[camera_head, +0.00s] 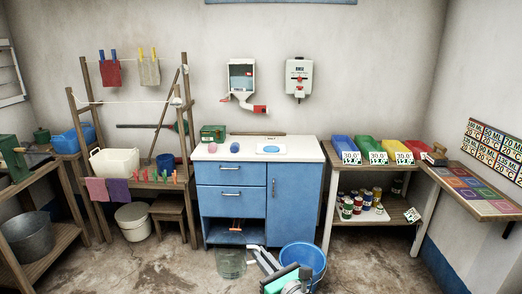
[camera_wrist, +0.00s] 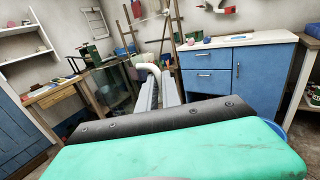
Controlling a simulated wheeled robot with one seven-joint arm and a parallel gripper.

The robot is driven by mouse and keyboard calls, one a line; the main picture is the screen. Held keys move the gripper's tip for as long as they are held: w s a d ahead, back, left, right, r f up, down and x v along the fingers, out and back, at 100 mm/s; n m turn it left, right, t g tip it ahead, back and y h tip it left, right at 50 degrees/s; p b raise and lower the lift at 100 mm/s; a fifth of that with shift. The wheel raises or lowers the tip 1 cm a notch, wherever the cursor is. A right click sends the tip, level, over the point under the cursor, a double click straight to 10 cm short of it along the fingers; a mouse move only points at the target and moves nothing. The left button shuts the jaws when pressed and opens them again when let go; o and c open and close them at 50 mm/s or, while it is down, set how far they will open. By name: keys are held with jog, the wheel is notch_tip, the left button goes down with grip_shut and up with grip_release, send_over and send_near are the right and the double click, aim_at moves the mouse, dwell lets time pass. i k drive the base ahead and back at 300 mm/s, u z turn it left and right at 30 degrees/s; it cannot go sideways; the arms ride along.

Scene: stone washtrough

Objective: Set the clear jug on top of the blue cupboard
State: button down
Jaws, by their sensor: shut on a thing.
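The blue cupboard (camera_head: 230,201) stands at the back wall with a white top (camera_head: 303,151); it also shows at the right of the wrist view (camera_wrist: 221,81). The clear jug (camera_head: 231,264) is low in front of the cupboard's left side in the head view. In the wrist view the jug (camera_wrist: 104,88) is see-through, left of my fingers, with a pale handle (camera_wrist: 152,68) at the fingertips. My gripper (camera_head: 252,250) is shut on the jug at its handle, which also shows in the wrist view (camera_wrist: 157,78). The jug is below the cupboard top.
The top's right end and front strip are bare. A blue bucket (camera_head: 304,258) stands close to my arm.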

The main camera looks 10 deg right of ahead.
aim_at(301, 152)
jog(key=u, duration=0.4)
jog(key=i, duration=1.7)
jog(key=z, duration=0.35)
jog(key=i, duration=2)
jog(key=z, duration=1.05)
jog(key=i, duration=0.35)
jog(key=z, duration=0.2)
